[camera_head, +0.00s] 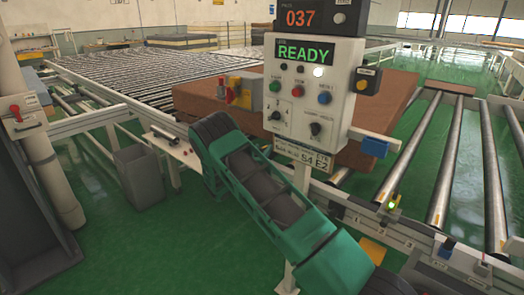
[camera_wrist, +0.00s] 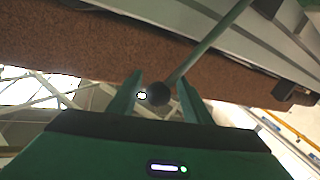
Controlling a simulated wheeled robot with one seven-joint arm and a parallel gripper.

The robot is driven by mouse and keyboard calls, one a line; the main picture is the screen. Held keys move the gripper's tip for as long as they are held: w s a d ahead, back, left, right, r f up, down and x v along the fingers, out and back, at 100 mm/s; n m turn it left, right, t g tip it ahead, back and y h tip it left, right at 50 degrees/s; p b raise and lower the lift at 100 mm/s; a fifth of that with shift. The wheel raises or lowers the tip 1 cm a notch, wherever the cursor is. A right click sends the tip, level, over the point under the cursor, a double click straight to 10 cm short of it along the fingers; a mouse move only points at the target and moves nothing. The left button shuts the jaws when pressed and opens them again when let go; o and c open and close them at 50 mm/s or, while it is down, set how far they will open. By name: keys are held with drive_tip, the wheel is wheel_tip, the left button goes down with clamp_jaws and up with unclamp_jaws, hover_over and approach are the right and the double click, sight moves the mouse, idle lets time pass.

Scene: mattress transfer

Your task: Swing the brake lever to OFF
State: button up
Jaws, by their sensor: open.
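In the wrist view a thin grey-green rod with a dark round knob (camera_wrist: 158,98) at its end, apparently the brake lever, slants down from the upper right. My gripper (camera_wrist: 162,82) is open, with one green finger on each side of the knob. I cannot tell whether either finger touches it. In the head view my arm's end is hidden, and I cannot make out this knob there. A small dark handle (camera_head: 163,134) lies on a white plate left of my arm; I cannot tell if it is the same lever. No OFF mark is readable.
A control panel (camera_head: 310,95) reading READY stands before a brown block (camera_head: 392,110). Roller conveyors (camera_head: 130,72) run at left and right. A grey bin (camera_head: 138,177) stands on the green floor. A red knob (camera_head: 14,109) is on a post at far left.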

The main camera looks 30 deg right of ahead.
drive_tip(key=shift+x, duration=0.8)
drive_tip(key=shift+c, duration=0.4)
clamp_jaws()
drive_tip(key=shift+d, duration=0.1)
